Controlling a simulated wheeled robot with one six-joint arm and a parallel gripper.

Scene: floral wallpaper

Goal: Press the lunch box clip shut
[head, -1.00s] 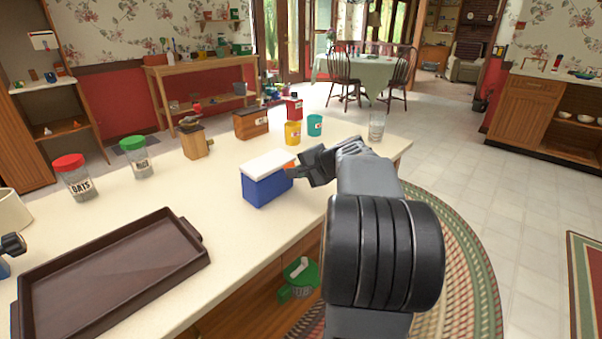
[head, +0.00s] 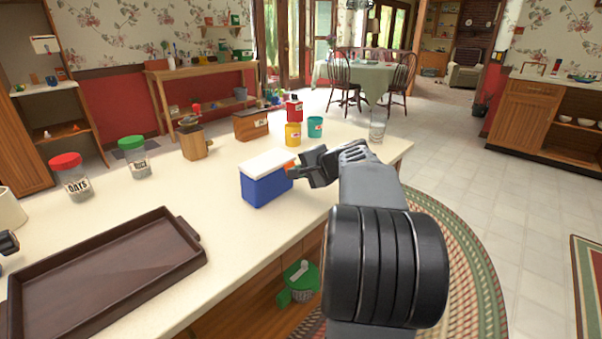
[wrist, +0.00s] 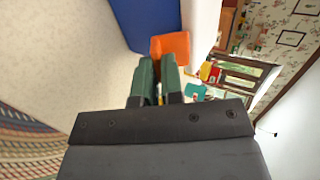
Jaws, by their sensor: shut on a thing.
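The lunch box has a blue body (head: 266,188) and a white lid (head: 268,163), and stands on the cream counter with its lid on. Its orange clip (head: 289,168) is on the right end, partly hidden by my gripper in the head view. In the wrist view the clip (wrist: 171,47) stands out from the end between the blue body (wrist: 146,22) and the white lid (wrist: 201,30). My gripper (wrist: 157,62) has its two green-padded fingers close together at the clip, shut on it. I cannot tell the clip's exact angle.
A dark brown tray (head: 103,262) lies at the counter's front left. Behind the box are a yellow cup (head: 293,135), a teal cup (head: 315,127) and a wooden box (head: 251,125). A drinking glass (head: 377,128) stands near the right end. The counter around the lunch box is clear.

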